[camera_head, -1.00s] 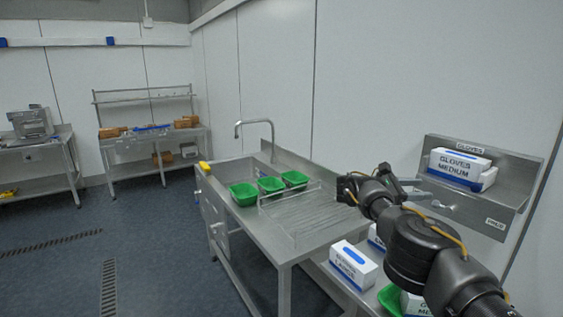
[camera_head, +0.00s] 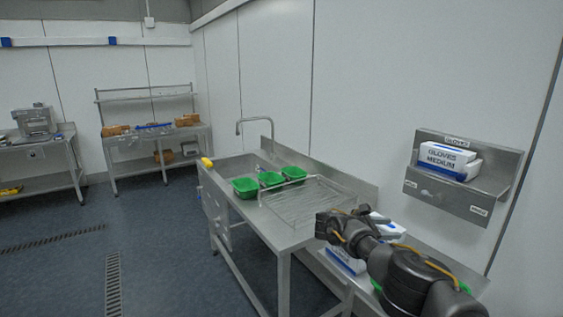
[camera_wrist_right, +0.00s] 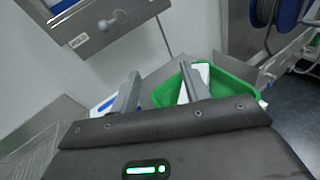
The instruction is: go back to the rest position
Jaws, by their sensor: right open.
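My right arm comes in from the lower right in the head view, its dark wrist over the near end of the steel counter. My right gripper shows in the wrist view (camera_wrist_right: 161,88), its two grey fingers apart with nothing between them. Beyond the fingers in the wrist view are a green bin (camera_wrist_right: 231,88) with something white in it, and part of a white and blue box. In the head view the arm partly hides glove boxes on the low side surface. My left gripper is not in view.
Several green bins (camera_head: 245,188) stand by the sink, beside a wire rack (camera_head: 305,205). A wall holder (camera_head: 444,197) carries a white glove box (camera_head: 447,160). Further tables with boxes stand along the back.

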